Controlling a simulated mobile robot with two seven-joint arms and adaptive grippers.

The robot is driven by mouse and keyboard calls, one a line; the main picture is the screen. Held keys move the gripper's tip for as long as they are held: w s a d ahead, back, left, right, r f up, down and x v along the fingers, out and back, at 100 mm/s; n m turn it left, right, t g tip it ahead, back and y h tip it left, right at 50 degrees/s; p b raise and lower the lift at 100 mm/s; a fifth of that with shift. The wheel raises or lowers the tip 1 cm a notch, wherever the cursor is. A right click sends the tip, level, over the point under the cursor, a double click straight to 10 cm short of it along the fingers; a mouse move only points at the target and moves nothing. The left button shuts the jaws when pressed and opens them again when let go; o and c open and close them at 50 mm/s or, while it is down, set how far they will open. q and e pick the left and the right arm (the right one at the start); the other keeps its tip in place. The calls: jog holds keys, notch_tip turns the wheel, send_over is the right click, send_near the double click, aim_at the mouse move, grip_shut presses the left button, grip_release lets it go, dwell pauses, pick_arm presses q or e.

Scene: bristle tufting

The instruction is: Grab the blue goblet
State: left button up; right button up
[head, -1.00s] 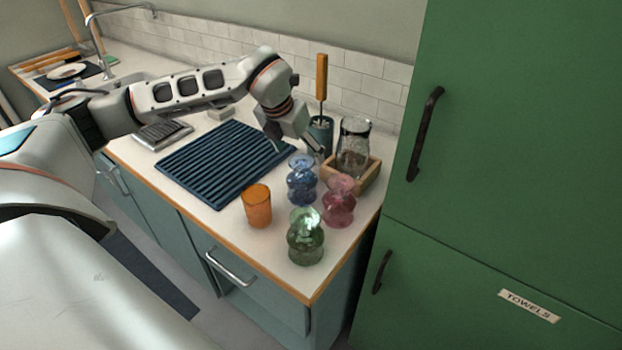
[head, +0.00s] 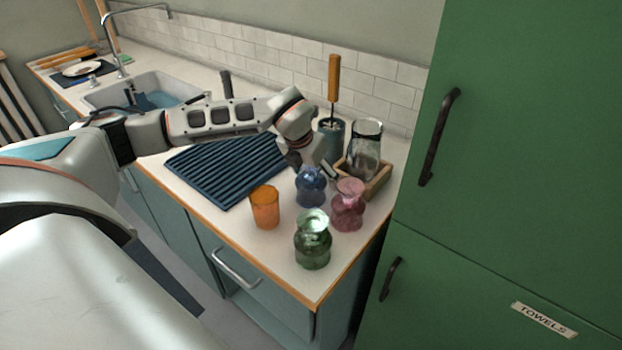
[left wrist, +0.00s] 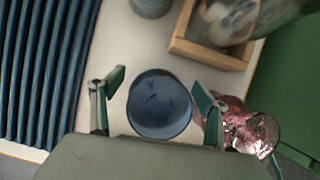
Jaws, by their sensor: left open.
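The blue goblet (head: 311,190) stands upright on the counter, behind the green glass and left of the pink one. In the left wrist view the goblet (left wrist: 159,104) is seen from above, between the two fingers. My left gripper (head: 324,168) is open at the goblet, and in the head view it hides part of the goblet's top. In the left wrist view the open fingers of my left gripper (left wrist: 158,98) stand on either side of the goblet, with a visible gap on the left. The right finger is close to the pink glass. My right gripper is not in view.
A pink glass (head: 347,208), a green glass (head: 312,242) and an orange tumbler (head: 265,208) stand close by. Behind are a wooden tray (head: 377,188) holding a glass jar (head: 366,145), and a brush holder (head: 331,138). A dark ridged mat (head: 215,170) lies left. A green cabinet (head: 520,150) bounds the right.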

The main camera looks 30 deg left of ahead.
pick_arm(q)
jog(key=c, duration=1.4)
jog(key=shift+o, duration=0.2)
jog(key=shift+r, duration=0.15)
